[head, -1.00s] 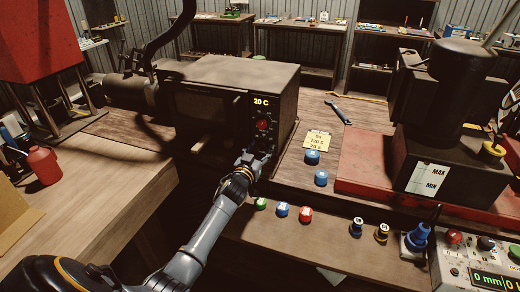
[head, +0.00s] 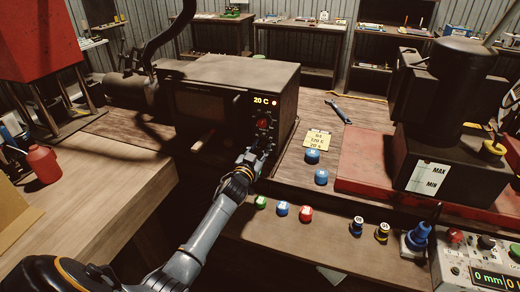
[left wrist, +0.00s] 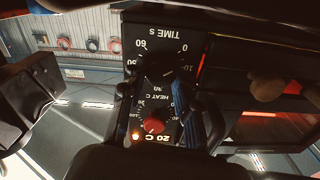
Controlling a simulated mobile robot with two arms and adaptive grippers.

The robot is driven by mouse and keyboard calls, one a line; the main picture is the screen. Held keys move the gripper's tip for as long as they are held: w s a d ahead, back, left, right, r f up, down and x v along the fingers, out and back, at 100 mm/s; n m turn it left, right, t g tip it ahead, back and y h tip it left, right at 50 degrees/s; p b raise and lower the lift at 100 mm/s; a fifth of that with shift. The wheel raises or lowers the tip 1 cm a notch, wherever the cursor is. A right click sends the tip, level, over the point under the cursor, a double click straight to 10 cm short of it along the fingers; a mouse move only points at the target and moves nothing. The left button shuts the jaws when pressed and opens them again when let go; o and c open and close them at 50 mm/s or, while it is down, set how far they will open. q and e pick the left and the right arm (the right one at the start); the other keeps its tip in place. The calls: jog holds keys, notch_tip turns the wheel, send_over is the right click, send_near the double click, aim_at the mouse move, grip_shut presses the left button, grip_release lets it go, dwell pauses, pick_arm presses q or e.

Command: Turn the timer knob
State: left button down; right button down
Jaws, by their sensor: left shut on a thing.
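The dark box oven (head: 235,72) stands on the bench, with a 20 C display (head: 261,101) and a red knob (head: 262,123) on its front panel. In the left wrist view the panel is upside down. The timer knob (left wrist: 158,72) is black, under the TIME S label, with a scale marked 0 to 60. The red heat knob (left wrist: 154,125) shows there too. My left gripper (head: 256,153) is at the lower panel, shut on the timer knob, its fingers (left wrist: 160,95) on either side. They partly hide the knob and its scale. The right gripper is out of view.
A red bottle (head: 43,165) stands on the left table. A black machine (head: 440,140) on a red base stands right.

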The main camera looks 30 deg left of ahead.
pick_arm(q)
jog(key=m, duration=0.3)
jog(key=shift+d+m+b, duration=0.1)
jog(key=shift+m+b, duration=0.2)
jog(key=shift+b, duration=0.05)
jog(key=m+b, duration=0.1)
jog(key=m, duration=0.3)
jog(key=shift+f+m, duration=0.1)
jog(key=shift+m, duration=0.2)
jog(key=m, duration=0.4)
jog(key=shift+f+m+b, duration=0.1)
jog(key=shift+m+b, duration=0.25)
jog(key=shift+m, duration=1.25)
jog(key=c, duration=1)
grip_release()
jog(key=v, duration=1.2)
